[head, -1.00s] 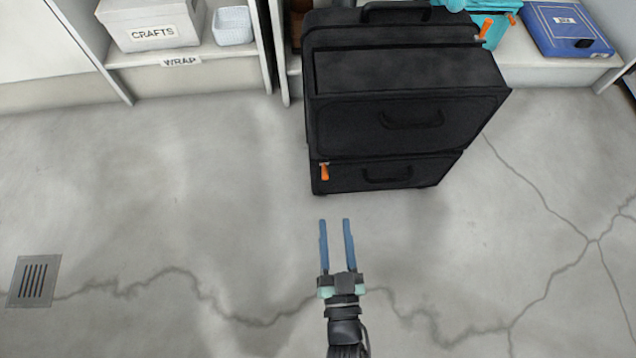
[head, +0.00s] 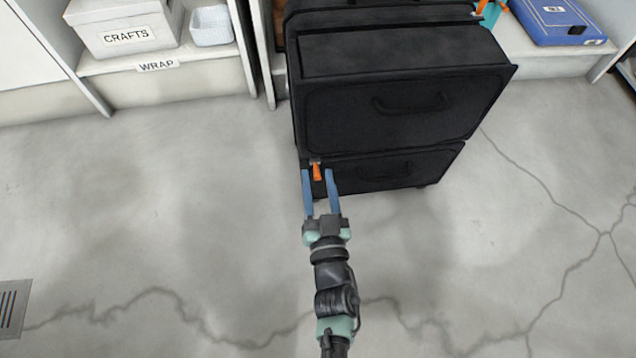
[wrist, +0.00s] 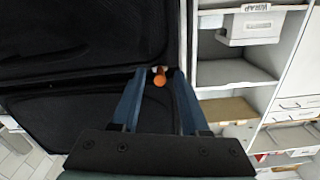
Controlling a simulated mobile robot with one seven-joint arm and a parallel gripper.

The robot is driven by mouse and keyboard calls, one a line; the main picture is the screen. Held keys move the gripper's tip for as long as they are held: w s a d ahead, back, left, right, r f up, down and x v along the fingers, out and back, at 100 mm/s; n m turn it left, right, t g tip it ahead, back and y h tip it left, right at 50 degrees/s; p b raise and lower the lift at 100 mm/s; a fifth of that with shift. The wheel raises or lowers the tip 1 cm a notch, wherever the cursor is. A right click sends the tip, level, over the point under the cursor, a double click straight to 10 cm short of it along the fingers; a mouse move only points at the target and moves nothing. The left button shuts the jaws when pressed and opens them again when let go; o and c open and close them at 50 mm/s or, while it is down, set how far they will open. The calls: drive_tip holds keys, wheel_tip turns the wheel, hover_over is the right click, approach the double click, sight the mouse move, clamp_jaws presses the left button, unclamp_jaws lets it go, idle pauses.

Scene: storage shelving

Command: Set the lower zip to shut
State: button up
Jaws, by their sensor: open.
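The black suitcase (head: 400,115) stands upright on the floor, with an upper and a lower front section. The lower zip's orange pull (head: 317,171) hangs at the left end of the seam above the lower section (head: 385,170). My gripper (head: 318,174) is open, with its two blue fingers on either side of the orange pull in the head view. In the wrist view the orange pull (wrist: 159,78) shows between the fingertips, near the suitcase's edge. I cannot tell whether the fingers touch it. Another orange pull (head: 479,7) shows near the suitcase's top right.
A white shelf (head: 160,65) with a CRAFTS box (head: 125,32) and a small white basket (head: 210,26) stands behind on the left. A blue box (head: 560,22) lies on the right shelf. The cracked concrete floor (head: 150,210) is clear around the suitcase.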

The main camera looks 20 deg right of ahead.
drive_tip(key=shift+w, duration=0.15)
clamp_jaws()
idle(1.4)
